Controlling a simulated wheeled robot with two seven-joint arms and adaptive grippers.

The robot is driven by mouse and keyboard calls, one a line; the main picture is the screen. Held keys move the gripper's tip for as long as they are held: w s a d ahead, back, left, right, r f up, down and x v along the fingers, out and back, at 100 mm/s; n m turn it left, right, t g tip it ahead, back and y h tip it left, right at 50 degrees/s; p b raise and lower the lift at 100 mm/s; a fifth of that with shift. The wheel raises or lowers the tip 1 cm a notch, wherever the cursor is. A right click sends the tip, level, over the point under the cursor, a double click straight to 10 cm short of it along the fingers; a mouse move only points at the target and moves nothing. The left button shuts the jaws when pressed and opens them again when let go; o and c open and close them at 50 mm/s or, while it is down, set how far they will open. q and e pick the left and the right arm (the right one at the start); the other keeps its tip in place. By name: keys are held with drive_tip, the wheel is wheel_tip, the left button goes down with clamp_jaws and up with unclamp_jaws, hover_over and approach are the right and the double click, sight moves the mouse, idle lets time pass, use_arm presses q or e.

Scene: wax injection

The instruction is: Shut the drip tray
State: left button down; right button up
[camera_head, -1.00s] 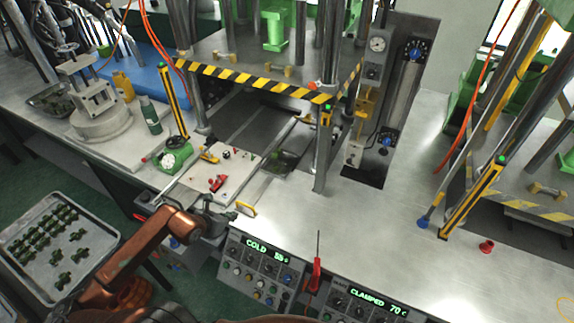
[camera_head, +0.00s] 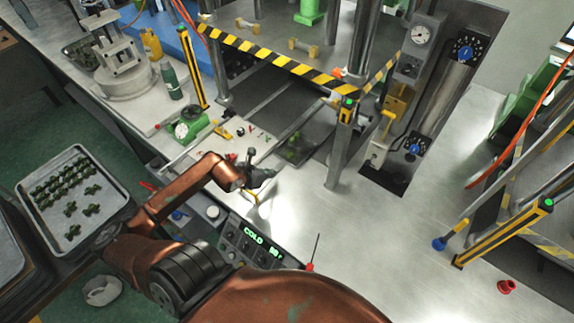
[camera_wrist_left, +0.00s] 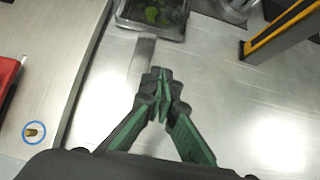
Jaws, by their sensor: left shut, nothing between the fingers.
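The drip tray seems to be the shallow dark tray (camera_head: 316,146) with green bits in it, at the front of the press beside the white board. Its near end lies out in front of the press bed. It also shows at the top of the left wrist view (camera_wrist_left: 177,32), cut off by the frame. My left gripper (camera_head: 268,174) is shut and empty over the metal bench top, on the near side of the tray. In the left wrist view the shut fingertips (camera_wrist_left: 160,82) point toward the tray, with a gap between. My right gripper is not in view.
The white board (camera_head: 232,140) with small tools lies left of the tray. A press post (camera_head: 338,150) stands just right of it. Below the bench edge is the control panel (camera_head: 250,242). The bench top (camera_head: 400,235) to the right is mostly clear.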

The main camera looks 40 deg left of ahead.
sight(290, 165)
use_arm(q)
drive_tip(key=x, duration=0.7)
drive_tip(key=shift+w+f, duration=0.1)
drive_tip(key=w, duration=0.3)
drive_tip(key=shift+w+a+f, duration=0.1)
drive_tip(key=shift+w+a, duration=0.05)
drive_tip(key=shift+a, duration=0.05)
drive_tip(key=shift+w, duration=0.45)
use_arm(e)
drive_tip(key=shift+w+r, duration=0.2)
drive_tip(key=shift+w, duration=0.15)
use_arm(q)
drive_tip(key=shift+a, duration=0.1)
